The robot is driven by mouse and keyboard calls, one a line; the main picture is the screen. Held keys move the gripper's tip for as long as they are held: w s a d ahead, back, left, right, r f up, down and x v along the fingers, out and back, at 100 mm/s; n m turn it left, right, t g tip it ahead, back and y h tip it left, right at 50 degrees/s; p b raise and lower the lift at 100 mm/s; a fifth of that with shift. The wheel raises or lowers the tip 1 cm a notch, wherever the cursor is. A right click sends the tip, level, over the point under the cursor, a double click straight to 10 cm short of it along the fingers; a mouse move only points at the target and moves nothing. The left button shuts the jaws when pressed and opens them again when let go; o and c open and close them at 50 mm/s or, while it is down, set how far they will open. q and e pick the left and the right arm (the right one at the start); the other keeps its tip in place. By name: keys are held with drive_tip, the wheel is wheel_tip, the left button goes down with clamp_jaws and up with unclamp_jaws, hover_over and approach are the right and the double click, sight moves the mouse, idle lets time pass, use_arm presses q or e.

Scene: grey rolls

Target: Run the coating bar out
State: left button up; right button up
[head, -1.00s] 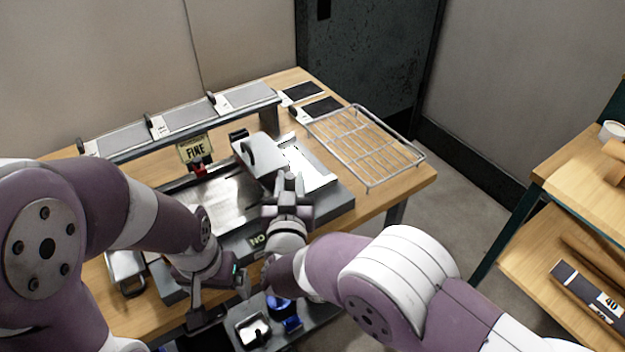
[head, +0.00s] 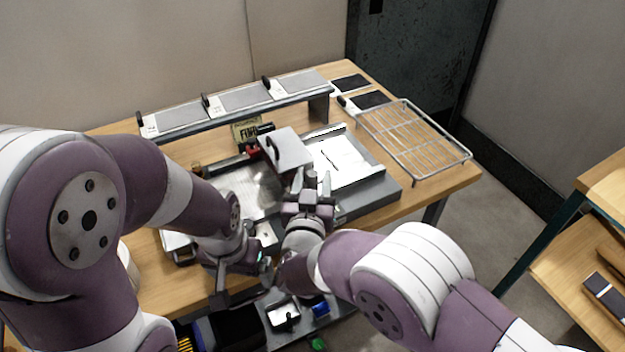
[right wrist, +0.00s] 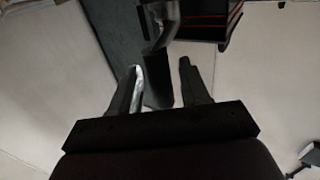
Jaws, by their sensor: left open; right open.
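The coater bed (head: 378,190) lies on the wooden bench, with a shiny metal plate (head: 245,190) at its left and a white sheet (head: 345,165) at its right. A grey carriage block (head: 290,150) with a dark curved handle sits across the bed between them; I cannot make out a separate coating bar under it. My right gripper (head: 318,182) is open, fingers up, close to the carriage's near right corner; I cannot tell whether it touches. Its open fingers also show in the right wrist view (right wrist: 160,92). My left gripper (head: 242,278) is open near the bench's front edge, with nothing visible in it.
A raised rail (head: 240,112) with several grey panels runs behind the bed, above a "FINE" sign (head: 246,132). A wire rack (head: 415,140) stands at the right end of the bench. A lower shelf (head: 275,325) holds small items. A wooden shelf unit (head: 600,240) stands far right.

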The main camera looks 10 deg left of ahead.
drive_tip(key=s, duration=1.2)
drive_tip(key=shift+s+d, duration=0.3)
drive_tip(key=shift+s, duration=0.05)
